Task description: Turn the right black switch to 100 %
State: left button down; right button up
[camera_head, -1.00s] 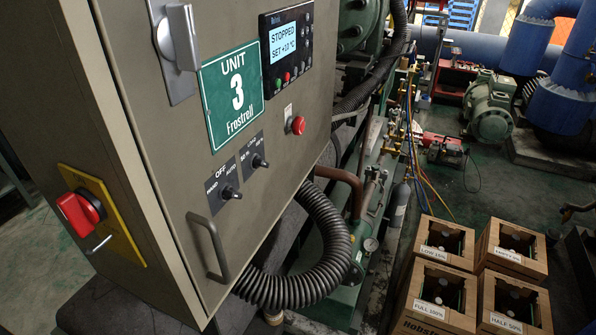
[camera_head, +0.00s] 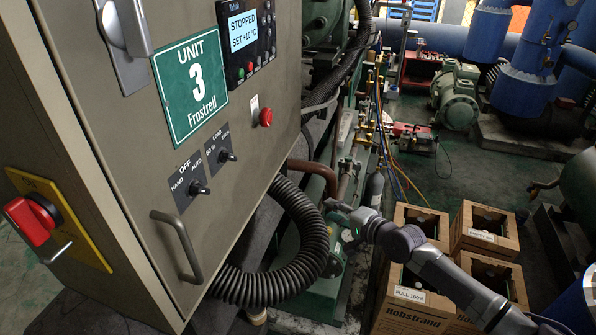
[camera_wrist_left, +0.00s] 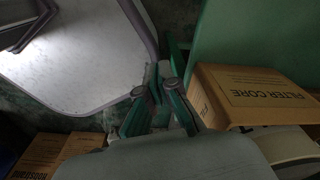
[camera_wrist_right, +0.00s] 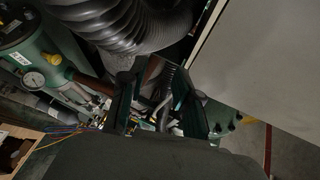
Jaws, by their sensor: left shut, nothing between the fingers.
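The right black switch (camera_head: 227,156), on the plate marked LOAD, sits on the grey cabinet door. Its knob points toward the lower right of the picture. A second black switch (camera_head: 199,189), marked OFF, HAND and AUTO, is below it to the left. My right gripper (camera_head: 333,208) is to the right of the cabinet, in front of the green machinery, well apart from the switches. In the right wrist view its fingers (camera_wrist_right: 158,95) stand apart with nothing held. My left gripper shows only in the left wrist view (camera_wrist_left: 160,103), shut and empty.
The cabinet door has a handle (camera_head: 177,243), a red button (camera_head: 265,117) and a display (camera_head: 243,32) reading STOPPED. A red main switch (camera_head: 33,220) is on its side. A thick black hose (camera_head: 305,225) bulges beside the door.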

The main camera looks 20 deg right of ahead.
jog(key=s+a+r+m+y, duration=0.15)
jog(key=a+r+y, duration=0.3)
jog(key=r, duration=0.85)
jog(key=m+g+y+b, duration=0.1)
jog(key=g+y, duration=0.3)
jog(key=y, duration=0.1)
send_near(234, 158)
jog(key=shift+h, duration=0.25)
jog(key=p+x, duration=0.4)
jog(key=x, duration=0.1)
jog(key=p+x, duration=0.3)
jog(key=shift+a+r, duration=0.15)
jog(key=shift+r, duration=0.1)
jog(key=shift+f, duration=0.15)
jog(key=shift+c, duration=1.3)
grip_shut()
